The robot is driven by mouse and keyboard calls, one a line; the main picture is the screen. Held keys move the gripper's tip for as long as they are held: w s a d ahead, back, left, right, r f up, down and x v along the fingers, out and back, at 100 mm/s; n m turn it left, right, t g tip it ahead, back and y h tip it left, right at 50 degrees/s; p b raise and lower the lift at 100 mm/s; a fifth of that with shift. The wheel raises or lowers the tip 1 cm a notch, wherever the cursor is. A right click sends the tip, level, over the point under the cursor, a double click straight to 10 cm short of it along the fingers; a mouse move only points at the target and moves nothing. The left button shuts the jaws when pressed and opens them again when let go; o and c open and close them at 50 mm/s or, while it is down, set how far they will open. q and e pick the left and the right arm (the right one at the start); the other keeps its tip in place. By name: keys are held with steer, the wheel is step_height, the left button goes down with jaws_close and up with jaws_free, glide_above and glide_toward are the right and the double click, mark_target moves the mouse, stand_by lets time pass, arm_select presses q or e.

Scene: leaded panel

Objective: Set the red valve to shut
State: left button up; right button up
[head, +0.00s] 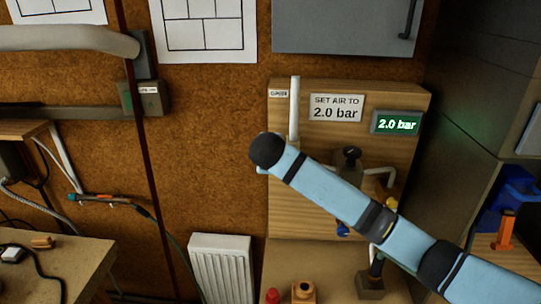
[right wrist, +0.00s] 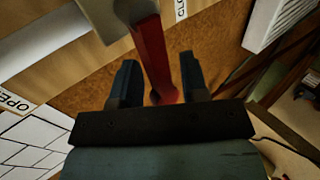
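The red valve's lever (right wrist: 152,55) shows in the right wrist view, running from a pale grey block (right wrist: 103,18) down between the two dark fingers of my right gripper (right wrist: 158,78). The fingers stand apart, with a visible gap on each side of the lever, so the gripper is open around it. A label reading "OPE…" (right wrist: 12,103) is at the left edge, and another label (right wrist: 181,9), cut off, is at the top. In the head view my right arm crosses from the lower right; its gripper and the red lever are hidden there. My left gripper is not in view.
A bench (head: 60,262) is at lower left.

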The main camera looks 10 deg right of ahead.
steer(key=b+v, duration=0.3)
steer(key=v, duration=1)
steer(key=s+f+m+g+y, duration=0.1)
steer(key=s+f+m+y, duration=0.2)
steer(key=f, duration=1.1)
steer(key=s+f+m+y, duration=0.1)
steer(key=s+f+y, duration=0.25)
steer(key=f, duration=1.05)
steer(key=s+d+f+m, duration=0.4)
steer(key=s+f, duration=0.5)
steer(key=s, duration=0.3)
steer(key=s+d+f+m+t, duration=0.1)
steer(key=s+d+f+m, duration=0.2)
steer(key=s+f, duration=0.7)
steer(key=shift+s+d+m+h, duration=0.4)
steer(key=shift+s+d, duration=0.3)
steer(key=shift+s, duration=0.4)
